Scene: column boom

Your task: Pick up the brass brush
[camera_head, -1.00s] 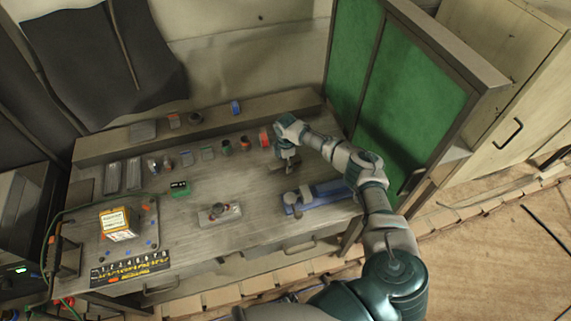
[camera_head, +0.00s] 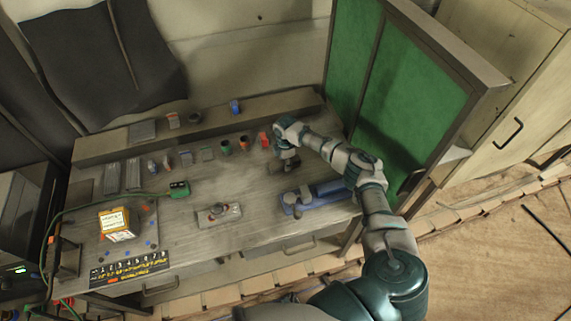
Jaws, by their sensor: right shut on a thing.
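My right gripper (camera_head: 287,161) points down over the back right part of the workbench, left of the green panel. It is shut on a small dark thing, taken to be the brass brush (camera_head: 279,167), low at the bench top. The brush is mostly hidden by the gripper and too small to make out clearly. I cannot tell whether it touches the bench. My left gripper is not in view.
A blue vise-like tool (camera_head: 324,195) lies in front of the right gripper. A grey plate with a knob (camera_head: 218,214) sits at mid-bench. Small cups and blocks, including a red one (camera_head: 264,140), line the back. The green panel (camera_head: 419,90) bounds the right side.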

